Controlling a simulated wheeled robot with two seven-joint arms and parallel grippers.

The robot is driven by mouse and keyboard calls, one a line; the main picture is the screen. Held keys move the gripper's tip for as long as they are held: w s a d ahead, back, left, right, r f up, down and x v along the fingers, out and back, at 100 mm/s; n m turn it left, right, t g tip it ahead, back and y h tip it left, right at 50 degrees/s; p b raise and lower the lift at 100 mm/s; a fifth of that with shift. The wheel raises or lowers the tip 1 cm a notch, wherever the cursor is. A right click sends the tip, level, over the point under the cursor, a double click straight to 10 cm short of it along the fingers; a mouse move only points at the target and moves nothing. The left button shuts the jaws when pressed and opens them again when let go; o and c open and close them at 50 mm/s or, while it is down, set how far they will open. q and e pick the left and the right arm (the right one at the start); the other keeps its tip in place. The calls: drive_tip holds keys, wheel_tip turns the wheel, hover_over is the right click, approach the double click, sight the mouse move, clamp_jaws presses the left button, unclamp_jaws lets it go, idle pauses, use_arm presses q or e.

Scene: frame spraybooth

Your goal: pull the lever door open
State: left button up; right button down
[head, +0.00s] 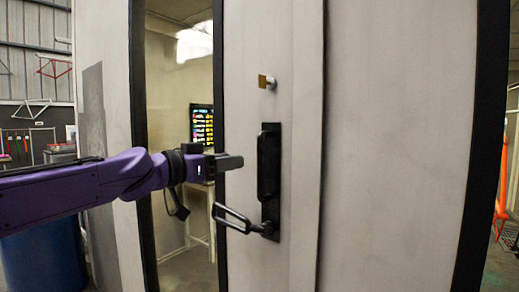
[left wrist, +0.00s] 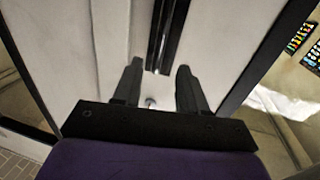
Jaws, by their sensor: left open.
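The pale grey door (head: 245,110) carries a tall black handle plate (head: 270,170). A dark lever (head: 240,218) juts left from the plate's lower end. My left gripper (head: 232,162) is in front of the door, left of the plate and above the lever, holding nothing. In the left wrist view its two fingers (left wrist: 158,78) are spread apart, with the black plate (left wrist: 162,35) beyond and between their tips. I see no contact with the plate or lever. The lever is not clear in the wrist view. My right gripper is in neither view.
A small brass and silver lock piece (head: 266,82) sits above the plate. A black-framed pane or opening (head: 175,100) left of the door shows a room with a colourful screen (head: 202,124). A wide pale panel (head: 395,150) lies to the right. A blue barrel (head: 45,258) stands at lower left.

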sight(258, 156)
use_arm(q)
drive_tip(key=p+x, duration=0.1)
drive_tip(key=x, duration=0.2)
drive_tip(key=p+x, duration=0.2)
drive_tip(key=x, duration=0.1)
drive_tip(key=p+x, duration=0.2)
drive_tip(key=x, duration=0.1)
drive_tip(key=shift+w+d+r, duration=0.2)
drive_tip(key=shift+r, duration=0.2)
drive_tip(key=shift+w+d+f, duration=0.15)
drive_tip(key=shift+w+d, duration=0.25)
drive_tip(key=shift+w+f, duration=0.1)
drive_tip(key=shift+c, duration=0.2)
clamp_jaws()
drive_tip(key=shift+a, duration=0.1)
